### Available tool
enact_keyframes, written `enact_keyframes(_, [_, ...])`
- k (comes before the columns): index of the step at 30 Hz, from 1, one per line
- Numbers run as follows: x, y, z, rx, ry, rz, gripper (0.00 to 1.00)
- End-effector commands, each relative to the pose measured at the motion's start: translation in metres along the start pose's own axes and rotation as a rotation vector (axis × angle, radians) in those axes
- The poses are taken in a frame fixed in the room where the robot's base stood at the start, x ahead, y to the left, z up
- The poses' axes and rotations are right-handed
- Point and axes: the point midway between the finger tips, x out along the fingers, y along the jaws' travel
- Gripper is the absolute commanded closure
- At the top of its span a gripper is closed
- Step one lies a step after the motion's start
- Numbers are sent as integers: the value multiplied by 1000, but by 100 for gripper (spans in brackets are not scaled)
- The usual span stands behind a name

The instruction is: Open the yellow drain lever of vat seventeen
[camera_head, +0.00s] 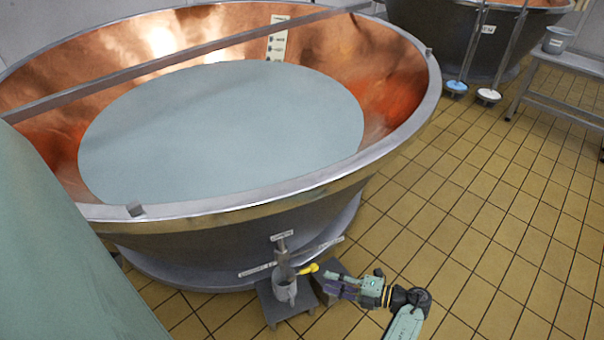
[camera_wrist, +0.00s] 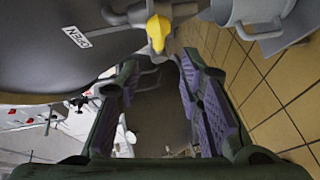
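A large vat (camera_head: 240,205) with a copper inside holds pale liquid. Its drain fitting (camera_head: 283,262) is low on the front wall, with the yellow lever (camera_head: 308,269) pointing right. The lever (camera_wrist: 158,32) also shows at the top centre of the wrist view, beyond and roughly between my fingertips, apart from them. A white "OPEN" label (camera_wrist: 77,37) is on the vat wall to its left there. My gripper (camera_head: 334,284) is just right of and below the lever in the head view; in the wrist view my gripper (camera_wrist: 156,68) is open and empty, with purple pads.
A grey metal jug (camera_head: 286,291) stands under the drain on a small dark stand (camera_head: 266,308). It also shows at the top right of the wrist view (camera_wrist: 250,12). A second vat (camera_head: 440,30) and a bench (camera_head: 565,62) are at the back right.

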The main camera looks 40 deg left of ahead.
Motion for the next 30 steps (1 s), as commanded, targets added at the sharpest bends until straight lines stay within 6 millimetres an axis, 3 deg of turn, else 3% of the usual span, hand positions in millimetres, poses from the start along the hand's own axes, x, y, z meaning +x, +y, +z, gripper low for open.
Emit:
enact_keyframes(15, [88,3,1,-3,-1,1,66])
enact_keyframes(21, [101,2,2,-4,-4,1,66])
enact_keyframes(30, [102,2,2,-4,-5,2,68])
